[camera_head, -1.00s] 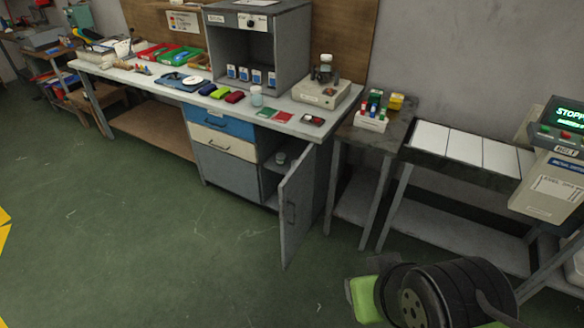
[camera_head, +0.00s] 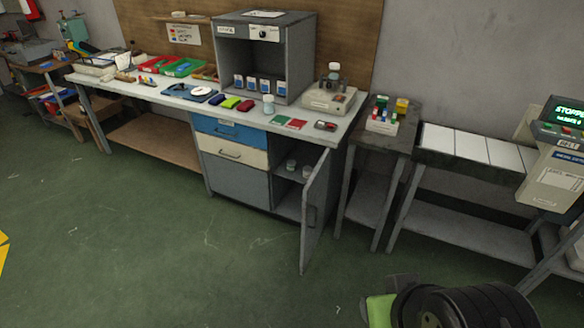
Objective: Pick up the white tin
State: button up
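Part of my own arm, black and ribbed with a green piece, shows at the bottom right, well apart from the cupboard. My gripper's fingertips do not show.
The grey cupboard door (camera_head: 315,211) stands open and juts into the room. The long bench (camera_head: 120,77) holds trays, coloured items and a grey booth (camera_head: 264,57). A small side table (camera_head: 380,141) and a conveyor (camera_head: 470,144) stand to the right. The green floor in front is clear.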

aim_at(308, 170)
jog(key=i+j+z, duration=0.1)
jog(key=i+j, duration=0.2)
jog(key=i+j+z, duration=0.1)
jog(key=i+j, duration=0.25)
jog(key=i+j+z, duration=0.1)
jog(key=i+j, duration=0.25)
jog(key=i+j+z, duration=0.1)
jog(key=i+j, duration=0.3)
jog(key=i+j+z, duration=0.1)
jog(key=i+j, duration=0.25)
jog(key=i+j+z, duration=0.1)
jog(key=i+j, duration=0.2)
jog(key=j, duration=0.2)
jog(key=i+j+z, duration=0.1)
jog(key=i+j, duration=0.2)
jog(key=j, duration=0.2)
jog(key=i+j+z, duration=0.1)
jog(key=i+j, duration=0.2)
jog(key=j, duration=0.15)
jog(key=i, duration=0.5)
